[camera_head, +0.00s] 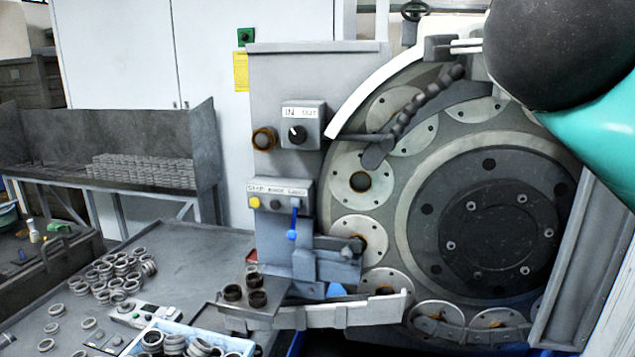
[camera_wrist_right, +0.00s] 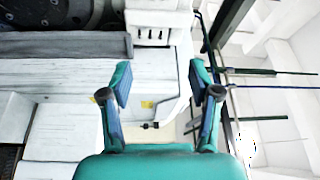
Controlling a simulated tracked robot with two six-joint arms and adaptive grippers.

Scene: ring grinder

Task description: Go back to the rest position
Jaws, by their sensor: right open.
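My right gripper (camera_wrist_right: 160,95) is open and empty in the right wrist view, its two teal fingers apart with nothing between them. Behind it are white machine panels. In the head view, a dark rounded part and a teal part of my own arm fill the upper right corner, and no fingertips show there. My left gripper is not in either view. The ring grinder (camera_head: 400,190) stands at the centre and right of the head view, with a large dark disc and several round plates around it.
A grey table (camera_head: 190,262) at lower left holds many loose metal rings (camera_head: 112,270) and a blue-rimmed bin (camera_head: 180,332). Dark rings (camera_head: 245,292) sit on a small ledge by the grinder. A control box (camera_head: 303,125) and a switch panel (camera_head: 280,195) stick out from the machine.

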